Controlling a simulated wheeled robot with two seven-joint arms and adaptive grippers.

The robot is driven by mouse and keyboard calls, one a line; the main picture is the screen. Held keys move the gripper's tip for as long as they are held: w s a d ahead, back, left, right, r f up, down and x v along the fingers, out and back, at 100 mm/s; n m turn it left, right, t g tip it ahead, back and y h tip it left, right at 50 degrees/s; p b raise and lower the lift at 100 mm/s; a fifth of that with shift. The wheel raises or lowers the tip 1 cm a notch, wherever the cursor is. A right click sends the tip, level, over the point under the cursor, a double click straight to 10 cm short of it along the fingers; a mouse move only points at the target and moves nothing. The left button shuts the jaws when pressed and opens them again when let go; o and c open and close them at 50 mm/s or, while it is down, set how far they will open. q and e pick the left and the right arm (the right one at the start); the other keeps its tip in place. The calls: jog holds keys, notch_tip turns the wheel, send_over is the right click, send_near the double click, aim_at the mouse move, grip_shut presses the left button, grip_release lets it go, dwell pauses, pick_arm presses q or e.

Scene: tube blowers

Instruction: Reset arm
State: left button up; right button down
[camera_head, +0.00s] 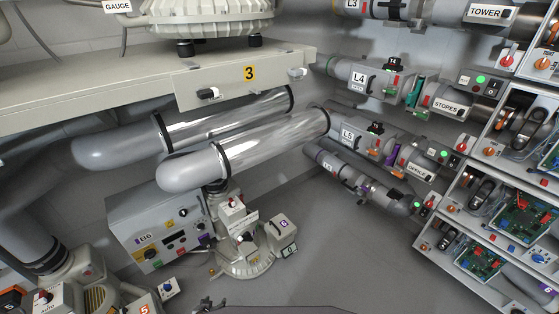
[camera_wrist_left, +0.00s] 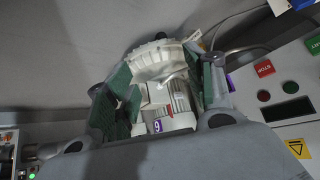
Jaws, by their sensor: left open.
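My left gripper (camera_wrist_left: 165,88) shows in the left wrist view with its two green-padded fingers spread apart. Nothing is held between them. Only a small dark part, apparently my left gripper (camera_head: 207,303), shows at the bottom edge. My right gripper is not in view.
A grey control box (camera_head: 158,228) stands left of the blower. Racks with circuit boards (camera_head: 480,258) line the right side. The grey floor (camera_head: 345,240) between is clear.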

pick_arm(q)
jog(key=s+d+r+g, duration=0.3)
jog(key=s+d+r, duration=0.1)
jog(key=s+r, duration=0.3)
jog(key=s+d+r+m+g, duration=0.1)
jog(key=s+d+r+g, duration=0.2)
jog(key=s+r, duration=0.4)
jog(key=shift+s+d+r+p, duration=0.25)
jog(key=shift+d+r+p, duration=0.05)
jog(key=shift+d+p, duration=0.1)
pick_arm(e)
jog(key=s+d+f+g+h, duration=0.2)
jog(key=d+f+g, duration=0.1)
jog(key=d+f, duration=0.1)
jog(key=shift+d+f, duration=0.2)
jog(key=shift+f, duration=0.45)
pick_arm(q)
jog(key=shift+s+f+p, duration=0.15)
jog(key=shift+f+p, duration=0.2)
jog(key=shift+p, duration=0.45)
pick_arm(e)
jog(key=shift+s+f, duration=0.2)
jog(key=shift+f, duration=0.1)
